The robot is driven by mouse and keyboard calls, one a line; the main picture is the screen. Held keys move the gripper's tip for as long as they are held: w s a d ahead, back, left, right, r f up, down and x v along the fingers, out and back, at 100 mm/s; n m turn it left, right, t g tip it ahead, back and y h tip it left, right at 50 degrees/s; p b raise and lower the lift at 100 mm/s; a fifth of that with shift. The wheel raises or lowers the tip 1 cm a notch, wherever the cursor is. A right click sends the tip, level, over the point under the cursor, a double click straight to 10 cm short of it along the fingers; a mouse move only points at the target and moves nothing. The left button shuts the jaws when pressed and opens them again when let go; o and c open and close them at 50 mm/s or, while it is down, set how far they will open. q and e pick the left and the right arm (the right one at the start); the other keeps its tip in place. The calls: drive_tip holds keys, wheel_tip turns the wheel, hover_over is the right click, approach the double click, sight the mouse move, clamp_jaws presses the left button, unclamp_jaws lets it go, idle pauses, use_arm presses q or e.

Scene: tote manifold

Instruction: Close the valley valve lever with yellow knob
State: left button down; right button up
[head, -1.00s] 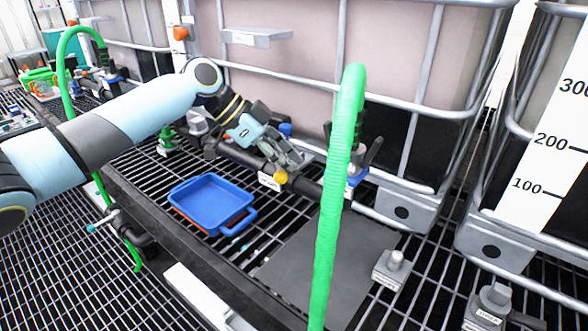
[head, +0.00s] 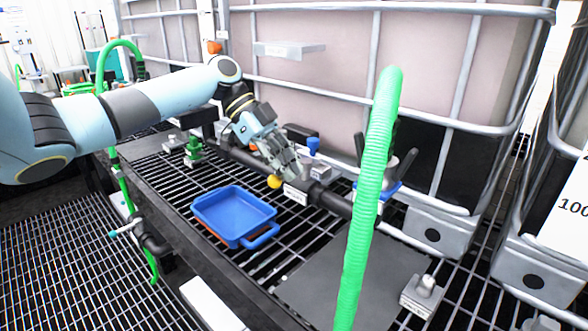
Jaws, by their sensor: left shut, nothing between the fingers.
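The yellow knob (head: 274,182) of the valve lever shows in the head view beside the dark pipe (head: 330,200), just left of a small white label (head: 295,195). The lever itself is largely hidden behind my gripper. My left gripper (head: 286,172) is shut and empty. Its fingertips are right by the yellow knob, just above and to its right; I cannot tell whether they touch it. My right gripper is not in view.
A blue tray (head: 247,240) lies on the black grating in front of the pipe. A green hose (head: 368,200) stands upright to the right. A caged tank (head: 350,60) is behind. A blue-handled valve (head: 313,146) stands right of my gripper. A grey mat (head: 300,290) lies in front.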

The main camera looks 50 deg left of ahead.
use_arm(q)
drive_tip(key=shift+a, duration=0.1)
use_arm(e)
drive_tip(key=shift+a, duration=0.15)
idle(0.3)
use_arm(q)
drive_tip(key=d+r+p, duration=0.1)
drive_tip(key=d+p, duration=0.1)
drive_tip(key=d, duration=0.2)
drive_tip(key=w+b+v, duration=0.1)
drive_tip(key=w+v, duration=0.1)
drive_tip(key=v, duration=0.7)
drive_tip(key=shift+a+r+b, duration=0.25)
drive_tip(key=shift+a+b, duration=0.15)
drive_tip(key=shift+a, duration=0.05)
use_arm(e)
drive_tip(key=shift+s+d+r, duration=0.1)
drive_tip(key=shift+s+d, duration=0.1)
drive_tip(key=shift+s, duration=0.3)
use_arm(q)
drive_tip(key=shift+s, duration=0.1)
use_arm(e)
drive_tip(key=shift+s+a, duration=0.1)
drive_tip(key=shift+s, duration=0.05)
